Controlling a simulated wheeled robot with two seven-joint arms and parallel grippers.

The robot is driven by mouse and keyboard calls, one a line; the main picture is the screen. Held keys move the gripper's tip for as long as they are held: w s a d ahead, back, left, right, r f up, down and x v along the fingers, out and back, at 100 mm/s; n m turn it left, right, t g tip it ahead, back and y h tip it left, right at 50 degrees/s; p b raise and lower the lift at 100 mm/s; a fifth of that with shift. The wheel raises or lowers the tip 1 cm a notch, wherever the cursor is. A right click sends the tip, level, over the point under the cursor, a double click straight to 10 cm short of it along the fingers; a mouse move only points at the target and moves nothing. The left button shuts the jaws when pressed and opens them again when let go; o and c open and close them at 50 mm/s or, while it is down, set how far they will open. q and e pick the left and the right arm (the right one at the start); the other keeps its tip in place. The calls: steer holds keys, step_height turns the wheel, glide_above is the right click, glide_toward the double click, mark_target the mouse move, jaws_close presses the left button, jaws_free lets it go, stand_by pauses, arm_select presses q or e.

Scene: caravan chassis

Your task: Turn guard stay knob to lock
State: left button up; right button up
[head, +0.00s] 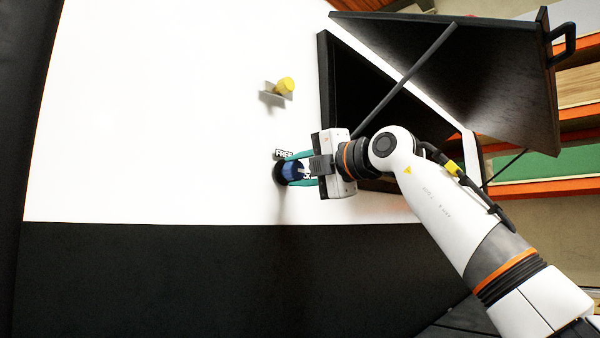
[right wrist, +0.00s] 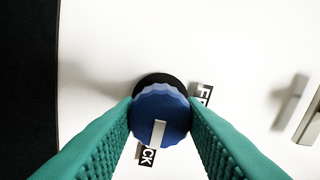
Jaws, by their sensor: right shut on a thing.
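The guard stay knob is a blue scalloped knob (head: 294,171) on a black round base, set on the white panel; it also shows in the right wrist view (right wrist: 160,108). My right gripper (head: 295,168) is shut on it, with one teal finger on each side. A white pointer bar (right wrist: 158,133) on the knob points down in the right wrist view, towards a black label ending in "CK" (right wrist: 148,154), partly hidden. A "FREE" label (head: 284,153) sits beside the knob, partly covered by a finger in the wrist view. My left gripper is not in view.
A yellow knob (head: 286,85) on a grey bracket stands higher on the white panel. A dark hatch panel (head: 460,75) stands open at the right, with a grey rod (head: 410,78) across the black opening. Shelves (head: 580,110) stand behind. The left of the panel is clear.

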steer(key=shift+d+r, duration=0.1)
steer(key=shift+r, duration=0.05)
steer(key=o, duration=1)
steer(key=shift+s+d+f+b, duration=0.15)
steer(key=shift+f+b, duration=0.1)
steer(key=shift+b, duration=0.05)
steer(key=shift+r+b+v, duration=0.2)
steer(key=shift+b+v, duration=2.9)
steer(key=shift+v, duration=2.75)
